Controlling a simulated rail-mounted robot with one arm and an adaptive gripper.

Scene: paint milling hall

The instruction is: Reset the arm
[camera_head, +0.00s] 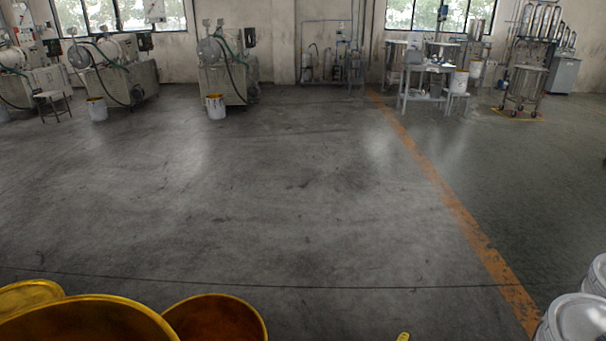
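Neither my arm nor my gripper can be made out in the head camera view, so the arm's pose and the gripper's state are not shown. A small yellow tip (403,337) pokes up at the bottom edge, right of centre. Too little of it shows to tell what it is.
Yellow-rimmed drums (215,318) crowd the bottom left; pale lidded pails (577,318) stand bottom right. The grey floor (280,200) between is clear, crossed by a worn orange line (440,190). Milling machines (228,70) and a work table (427,72) stand along the back.

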